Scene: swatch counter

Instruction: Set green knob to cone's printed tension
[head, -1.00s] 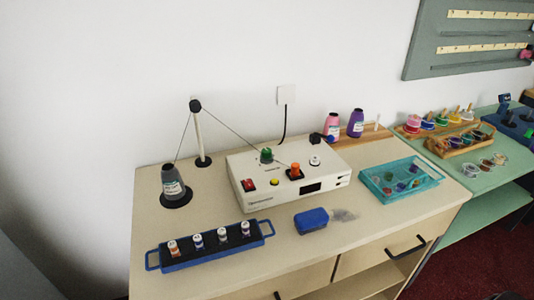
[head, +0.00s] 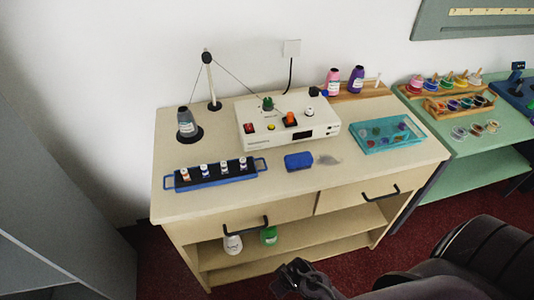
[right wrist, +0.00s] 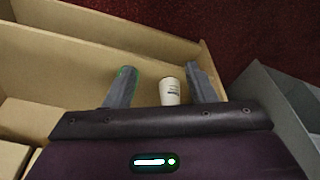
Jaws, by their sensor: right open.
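The green knob (head: 268,103) stands on top of the white control box (head: 290,122) on the counter. A grey cone (head: 185,122) with a pale label stands on a black round base at the counter's left, with thread running up to a post. Its print is too small to read. My right gripper (head: 297,280) is in front of and below the counter, far from the knob. In the right wrist view the right gripper (right wrist: 162,75) is open, and a white labelled container (right wrist: 169,92) shows beyond its fingers. My left gripper is in neither view.
A blue rack (head: 215,176) of small spools, a blue block (head: 298,161) and a teal tray (head: 388,136) lie on the counter. A green container (head: 269,236) stands on the shelf below.

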